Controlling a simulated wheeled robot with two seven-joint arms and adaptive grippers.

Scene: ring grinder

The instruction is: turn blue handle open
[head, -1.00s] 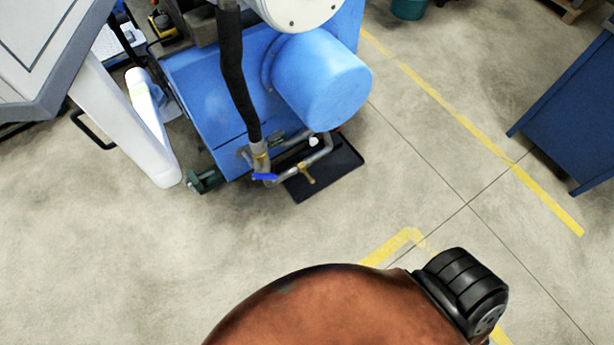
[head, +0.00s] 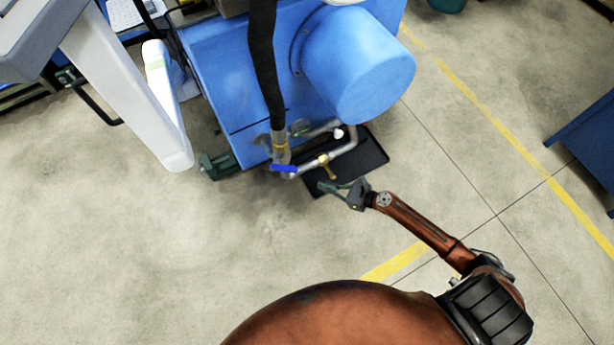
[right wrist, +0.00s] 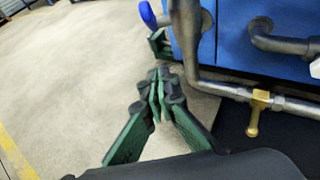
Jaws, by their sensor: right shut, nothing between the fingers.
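The blue handle (head: 283,168) sits on the pipe at the lower end of the black hose, at the front of the blue machine. In the right wrist view the blue handle (right wrist: 148,14) shows at the top, partly cut off by the frame. My right gripper (head: 322,186) is to the right of and a little below the handle, apart from it. In the right wrist view my right gripper (right wrist: 158,75) is shut and empty, with pale floor behind its fingers. My left gripper is not in view.
A brass-coloured valve lever (head: 326,167) hangs from the pipe close to my right gripper. A black tray (head: 374,160) lies under the pipes. The blue machine (head: 222,75) and its round housing (head: 358,65) stand behind. Open floor lies in front and left.

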